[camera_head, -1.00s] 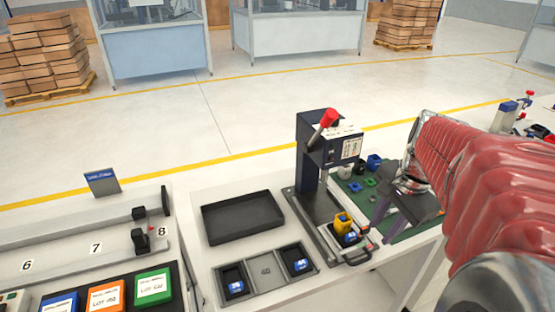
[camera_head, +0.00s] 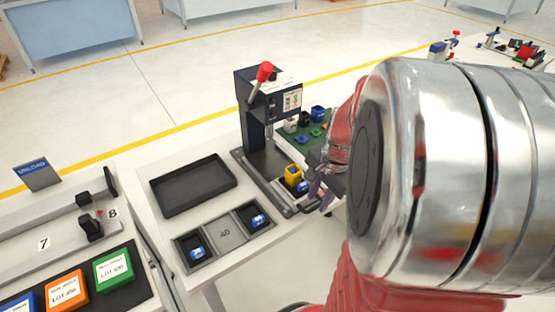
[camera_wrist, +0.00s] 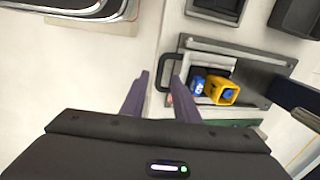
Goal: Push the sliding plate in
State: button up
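The sliding plate carries a yellow block (camera_head: 293,172) and a blue part (camera_head: 302,186). It sits out in front of the dark press (camera_head: 262,110), which has a red-knobbed lever. In the wrist view, the yellow block (camera_wrist: 222,91) and blue part (camera_wrist: 198,86) stand side by side on the plate. The plate's black handle (camera_wrist: 165,72) points towards my gripper (camera_wrist: 160,84). My two purple fingers are apart, with nothing clearly held. Their tips appear close to the handle; contact cannot be told. In the head view, my gripper (camera_head: 320,190) is beside the plate's front end, partly hidden by my arm.
A black tray (camera_head: 193,185) and a two-pocket holder (camera_head: 224,233) with blue parts lie left of the press. A green mat (camera_head: 293,141) with small parts lies behind my gripper. Orange and green lot boxes stand on the left bench.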

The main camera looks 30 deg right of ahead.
jog(key=shift+w+f, duration=0.2)
jog(key=shift+f, duration=0.9)
jog(key=shift+c, duration=0.5)
grip_shut()
